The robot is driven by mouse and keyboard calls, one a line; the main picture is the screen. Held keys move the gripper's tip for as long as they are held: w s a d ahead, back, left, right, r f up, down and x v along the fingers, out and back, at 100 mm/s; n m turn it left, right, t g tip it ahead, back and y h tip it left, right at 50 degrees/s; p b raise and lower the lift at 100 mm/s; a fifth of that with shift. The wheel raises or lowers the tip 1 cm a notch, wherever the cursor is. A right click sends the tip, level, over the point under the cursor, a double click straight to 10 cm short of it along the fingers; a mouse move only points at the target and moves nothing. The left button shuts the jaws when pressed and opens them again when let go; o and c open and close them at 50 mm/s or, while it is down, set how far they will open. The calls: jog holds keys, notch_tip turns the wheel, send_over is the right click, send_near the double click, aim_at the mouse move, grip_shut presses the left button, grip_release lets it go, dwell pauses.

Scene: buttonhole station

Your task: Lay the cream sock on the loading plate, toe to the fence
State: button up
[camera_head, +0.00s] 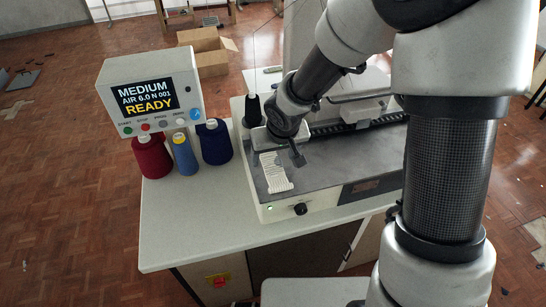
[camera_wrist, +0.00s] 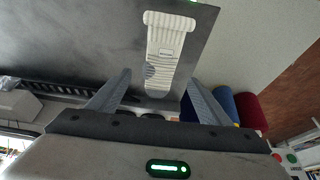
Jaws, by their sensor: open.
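The cream sock (camera_head: 274,172) lies flat on the dark grey loading plate (camera_head: 318,168) of the machine. In the wrist view the sock (camera_wrist: 168,48) has its ribbed cuff at the top, near the plate's edge, and a grey patch partway down one side. Its other end points toward my gripper. My gripper (camera_head: 283,152) is just over that far end in the head view. In the wrist view my gripper (camera_wrist: 157,90) has its fingers wide apart, with nothing held between them. The toe end is partly hidden, and I cannot make out the fence or whether the toe touches it.
A control box (camera_head: 151,93) reads MEDIUM, READY. Red (camera_head: 151,156), light blue (camera_head: 184,155) and dark blue (camera_head: 214,143) thread cones stand left of the machine, with a black cone (camera_head: 253,110) by its corner. A toothed rail (camera_head: 355,124) runs behind. The front-left tabletop (camera_head: 190,225) is clear.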

jog(key=p+v, duration=0.2)
jog(key=v, duration=0.7)
jog(key=shift+p, duration=0.35)
jog(key=s+d+r+m+p, duration=0.1)
jog(key=s+d+r, duration=0.5)
jog(key=s+r, duration=0.3)
jog(key=s+d+r+m+t+h+p, duration=0.1)
jog(key=s+d+r+m, duration=0.1)
jog(key=s+d+r, duration=0.5)
jog(key=v, duration=0.4)
jog(key=shift+s, duration=0.35)
